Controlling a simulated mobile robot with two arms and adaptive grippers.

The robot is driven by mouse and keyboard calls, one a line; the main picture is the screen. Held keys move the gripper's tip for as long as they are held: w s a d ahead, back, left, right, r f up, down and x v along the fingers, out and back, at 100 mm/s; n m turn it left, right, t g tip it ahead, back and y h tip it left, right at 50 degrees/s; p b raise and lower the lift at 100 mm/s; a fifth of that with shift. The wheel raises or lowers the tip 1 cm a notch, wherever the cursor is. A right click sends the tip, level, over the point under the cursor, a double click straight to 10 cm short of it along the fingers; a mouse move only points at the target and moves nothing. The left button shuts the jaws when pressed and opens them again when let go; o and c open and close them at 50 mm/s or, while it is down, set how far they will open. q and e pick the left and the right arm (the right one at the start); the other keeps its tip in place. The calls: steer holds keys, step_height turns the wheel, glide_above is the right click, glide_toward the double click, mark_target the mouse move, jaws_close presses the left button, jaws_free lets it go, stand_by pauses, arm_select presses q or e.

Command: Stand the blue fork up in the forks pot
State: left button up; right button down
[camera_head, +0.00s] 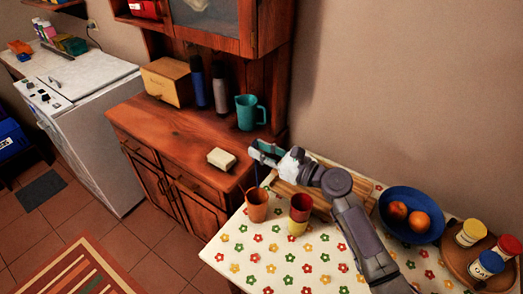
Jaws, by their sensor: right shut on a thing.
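My right gripper (264,153) reaches over the corner of the table from the right and is shut on a thin blue thing, which looks like the blue fork (257,175). The fork is small here and partly hidden by the gripper. An orange-brown pot (257,206) stands on the tablecloth just below the gripper in the picture. No label shows, so I cannot tell which is the forks pot. My left gripper is not in view.
A wooden board or rack (318,205) lies behind the pots, partly under my arm. A blue bowl of fruit (410,231) and a round tray (452,262) with several tubs are at the right. The dresser holds a teal jug (246,112) and a butter-coloured block (221,158). The front tablecloth (270,268) is clear.

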step_height(320, 180, down, 11)
steer(key=b, duration=0.9)
steer(key=shift+f, duration=0.1)
steer(key=c, duration=0.9)
jaws_free()
steer(key=v, duration=1.2)
